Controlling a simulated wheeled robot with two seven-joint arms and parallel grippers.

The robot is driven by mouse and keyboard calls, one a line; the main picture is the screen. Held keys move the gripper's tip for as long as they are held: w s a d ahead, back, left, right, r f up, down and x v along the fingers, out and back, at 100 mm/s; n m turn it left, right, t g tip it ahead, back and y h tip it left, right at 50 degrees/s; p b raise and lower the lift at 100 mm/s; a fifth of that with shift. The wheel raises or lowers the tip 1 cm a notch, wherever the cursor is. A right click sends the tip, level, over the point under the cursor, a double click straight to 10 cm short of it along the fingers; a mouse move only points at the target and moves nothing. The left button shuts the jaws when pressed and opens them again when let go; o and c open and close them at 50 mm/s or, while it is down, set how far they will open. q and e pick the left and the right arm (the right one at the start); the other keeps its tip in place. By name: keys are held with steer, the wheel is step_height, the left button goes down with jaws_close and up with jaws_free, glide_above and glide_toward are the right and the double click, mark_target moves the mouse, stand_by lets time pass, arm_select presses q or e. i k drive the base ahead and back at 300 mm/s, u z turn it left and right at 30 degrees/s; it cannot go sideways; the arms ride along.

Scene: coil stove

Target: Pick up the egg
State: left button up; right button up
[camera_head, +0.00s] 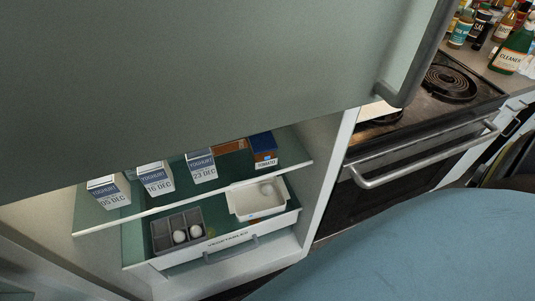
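Two white eggs sit side by side in a dark grey compartment carton in the open fridge: a left egg (179,237) and a right egg (196,232). The carton (162,232) is in the left part of a drawer labelled VEGETABLES (228,241). A white tray (242,207) is to its right in the drawer, with a small pale rounded thing (267,188) in it that I cannot identify for sure. Neither of my grippers is in view.
Several yoghurt cartons (155,178) and a blue box (264,148) stand on the shelf above the drawer. A large grey-green door (200,70) with a handle overhangs the opening. A coil stove (420,95) and bottles are at right.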

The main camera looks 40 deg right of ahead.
mark_target(266, 189)
steer(key=k, duration=0.75)
steer(key=z, duration=1.55)
steer(key=i, duration=1)
steer(key=u, duration=0.05)
